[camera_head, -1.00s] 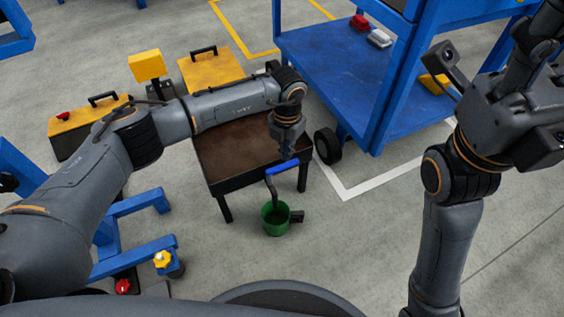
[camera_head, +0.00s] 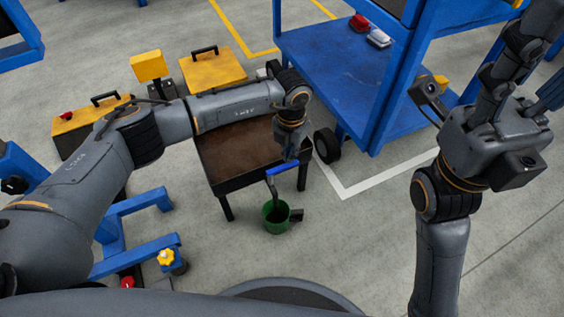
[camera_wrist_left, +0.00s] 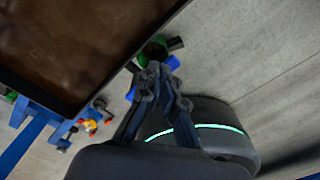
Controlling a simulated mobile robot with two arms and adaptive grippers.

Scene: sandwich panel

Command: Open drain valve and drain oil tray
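The oil tray (camera_head: 235,150) is a dark brown, shallow tray on legs at the centre of the head view. Its drain valve has a blue handle (camera_head: 284,168) at the near right edge, above a green bucket (camera_head: 276,218) on the floor. My left gripper (camera_head: 289,155) points down at the handle. In the left wrist view its fingers (camera_wrist_left: 160,76) are close together on the handle, with blue (camera_wrist_left: 131,94) showing on both sides. The bucket (camera_wrist_left: 153,48) lies beyond. My right gripper (camera_head: 515,105) is raised at the right, away from the tray; its fingertips are unclear.
A blue cart (camera_head: 340,75) stands behind right of the tray, its black wheel (camera_head: 327,145) close to the tray. Yellow boxes (camera_head: 212,70) sit behind and left. A blue frame (camera_head: 135,255) stands at the near left. The floor right of the bucket is clear.

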